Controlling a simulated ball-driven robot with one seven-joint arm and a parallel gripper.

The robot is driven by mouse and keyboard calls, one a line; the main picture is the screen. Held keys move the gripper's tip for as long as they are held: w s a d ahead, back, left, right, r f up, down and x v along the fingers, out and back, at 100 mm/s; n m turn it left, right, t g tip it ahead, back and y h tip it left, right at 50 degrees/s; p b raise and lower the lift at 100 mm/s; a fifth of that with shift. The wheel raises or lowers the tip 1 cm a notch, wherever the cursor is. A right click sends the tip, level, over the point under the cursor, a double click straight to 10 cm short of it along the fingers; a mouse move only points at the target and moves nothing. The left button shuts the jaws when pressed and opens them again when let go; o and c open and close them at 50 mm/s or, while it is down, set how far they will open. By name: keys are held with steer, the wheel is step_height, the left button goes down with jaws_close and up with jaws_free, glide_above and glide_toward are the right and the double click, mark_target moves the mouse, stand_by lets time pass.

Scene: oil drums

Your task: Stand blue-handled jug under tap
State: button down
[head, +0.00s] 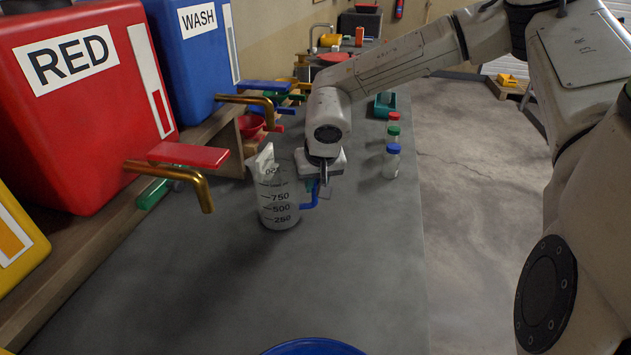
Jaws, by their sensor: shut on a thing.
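The clear measuring jug (278,207), with dark marks 250, 500 and 750, is upright over the grey bench. Its blue handle (310,197) points right. My gripper (318,186) is shut on the handle from above; the fingertips are partly hidden. I cannot tell whether the jug's base touches the bench. A brass tap (200,188) sticks out from the RED drum, to the left of the jug and apart from it. Another brass tap (258,104), on the blue WASH drum, is farther back, behind and left of the jug.
The red drum (75,125) and blue drum (188,60) stand on a wooden shelf (105,232) along the left. Small bottles with red, green and blue caps (392,160) stand right of my gripper. A blue round thing (313,347) is at the front edge. The front bench (230,290) is clear.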

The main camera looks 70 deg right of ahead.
steer(key=c, duration=0.9)
jaws_free()
steer(key=v, duration=1)
steer(key=shift+s+a+r, duration=0.1)
steer(key=shift+r, duration=0.25)
